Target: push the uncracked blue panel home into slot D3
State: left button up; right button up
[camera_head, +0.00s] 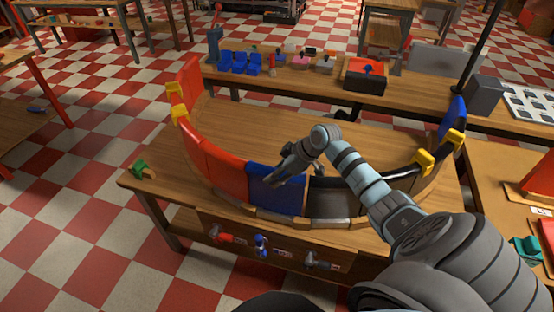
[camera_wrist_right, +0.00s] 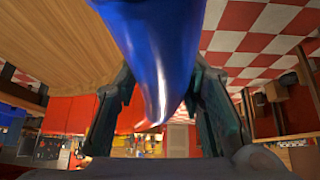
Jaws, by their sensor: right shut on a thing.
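A blue panel (camera_head: 276,196) stands in the front of the curved ring on the workbench, between a red panel and a dark section. My right gripper (camera_head: 280,178) is at its upper edge and shut on it. In the right wrist view the blue panel (camera_wrist_right: 158,60) runs between my two fingers; no crack shows on the visible part. Whether it is fully seated cannot be told, and no D3 mark is legible. A second blue panel (camera_head: 453,117) stands at the ring's right end. My left gripper is not in view.
Red panels (camera_head: 224,168) form the ring's left side. Yellow clamps (camera_head: 424,160) sit on the ring at both sides. A green piece (camera_head: 139,168) lies at the bench's left corner. Blue bins (camera_head: 240,63) and a red-black box (camera_head: 366,75) stand on the back bench.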

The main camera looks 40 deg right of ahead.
jog(key=shift+f, duration=0.3)
jog(key=o, duration=1.3)
